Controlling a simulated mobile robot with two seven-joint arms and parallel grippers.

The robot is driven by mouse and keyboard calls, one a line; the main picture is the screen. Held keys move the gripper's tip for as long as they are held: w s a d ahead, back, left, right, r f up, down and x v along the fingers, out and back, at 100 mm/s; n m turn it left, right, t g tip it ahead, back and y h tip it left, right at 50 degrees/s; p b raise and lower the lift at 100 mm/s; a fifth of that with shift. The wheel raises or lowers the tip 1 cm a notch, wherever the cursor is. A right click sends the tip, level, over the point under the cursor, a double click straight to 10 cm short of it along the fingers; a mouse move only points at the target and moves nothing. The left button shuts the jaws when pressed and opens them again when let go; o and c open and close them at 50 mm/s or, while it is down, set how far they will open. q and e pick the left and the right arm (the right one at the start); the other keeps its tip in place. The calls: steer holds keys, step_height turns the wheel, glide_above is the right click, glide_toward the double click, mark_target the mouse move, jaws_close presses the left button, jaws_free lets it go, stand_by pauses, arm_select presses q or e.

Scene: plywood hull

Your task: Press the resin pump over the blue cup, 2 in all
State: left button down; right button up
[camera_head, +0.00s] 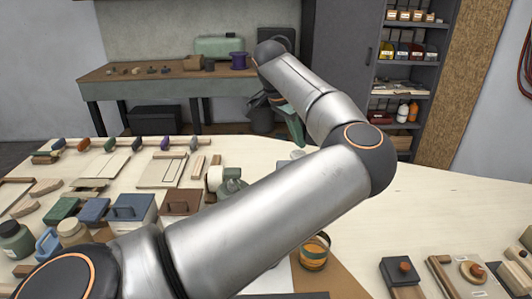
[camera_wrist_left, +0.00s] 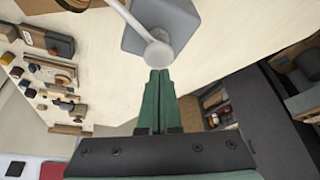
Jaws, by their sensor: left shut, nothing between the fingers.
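My left gripper (camera_wrist_left: 158,72) is shut and empty, its green fingers side by side. In the left wrist view the fingertips are right at the pale round head of what looks like the resin pump (camera_wrist_left: 159,54). A thin pale tube runs from the head to the upper left, over a grey block-shaped body. I cannot tell whether the fingers touch the head. In the head view the gripper (camera_head: 293,124) points down at the table's far edge, and my arm hides most of the pump. I cannot make out the blue cup for certain. My right gripper is not in view.
An orange-banded tin (camera_head: 314,253) stands near my left forearm. Boxes, a dark green jar (camera_head: 15,238) and several tools crowd the table's left side. Blocks with red knobs (camera_head: 404,267) lie at the right front. The table right of my elbow is clear.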

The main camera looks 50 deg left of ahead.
arm_select(q)
steer(key=shift+f, duration=0.2)
stand_by(0.4)
steer(key=shift+f+b, duration=1.15)
steer(key=shift+f, duration=0.2)
steer(key=shift+r, duration=0.2)
steer(key=shift+r+p, duration=0.2)
steer(key=shift+p, duration=0.2)
steer(key=shift+r+p, duration=0.7)
steer(key=shift+r, duration=0.35)
steer(key=shift+f, duration=0.1)
